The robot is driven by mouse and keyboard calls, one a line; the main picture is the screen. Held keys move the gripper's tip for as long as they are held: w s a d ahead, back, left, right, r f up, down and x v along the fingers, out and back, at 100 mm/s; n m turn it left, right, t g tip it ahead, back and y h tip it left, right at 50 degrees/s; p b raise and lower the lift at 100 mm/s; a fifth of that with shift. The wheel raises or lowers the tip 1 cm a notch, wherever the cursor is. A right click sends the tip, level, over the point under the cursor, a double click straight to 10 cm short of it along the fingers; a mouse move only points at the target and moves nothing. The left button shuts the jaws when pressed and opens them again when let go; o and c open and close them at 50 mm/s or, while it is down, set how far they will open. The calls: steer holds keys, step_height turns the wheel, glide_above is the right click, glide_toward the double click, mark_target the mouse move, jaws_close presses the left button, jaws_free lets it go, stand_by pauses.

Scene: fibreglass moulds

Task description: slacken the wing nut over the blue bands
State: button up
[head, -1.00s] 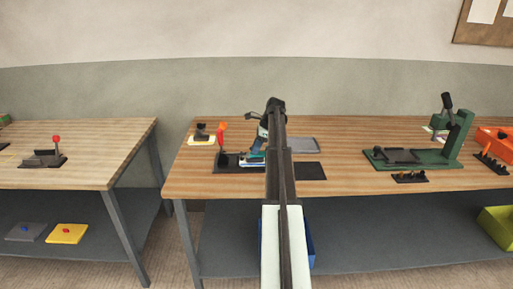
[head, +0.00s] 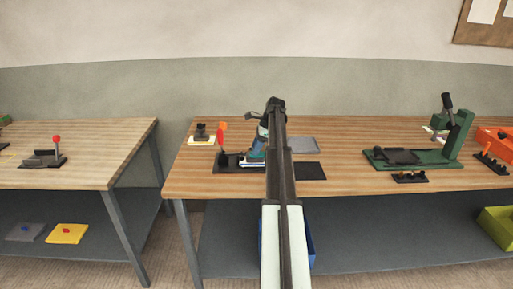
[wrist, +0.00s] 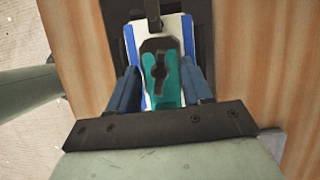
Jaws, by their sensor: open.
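In the wrist view a dark wing nut (wrist: 160,72) stands over a teal strip (wrist: 174,92) with a dark clamp piece at its upper end. Beneath is a white block with blue bands (wrist: 188,38) along both sides. My gripper (wrist: 162,82) is open, with one blue finger on each side of the teal strip and the nut between them. I cannot tell whether the fingers touch anything. In the head view my gripper (head: 256,152) is low over the fixture on its black base (head: 228,169); the nut cannot be made out there.
A red-handled lever (head: 222,131) rises just left of my gripper. A grey tray (head: 303,145) and a black mat (head: 311,171) lie to the right. A green press (head: 455,138) stands farther right. Bare bench (head: 345,150) lies between.

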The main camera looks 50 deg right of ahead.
steer(key=v, duration=1.3)
steer(key=shift+r, duration=0.3)
steer(key=shift+s+d, duration=0.15)
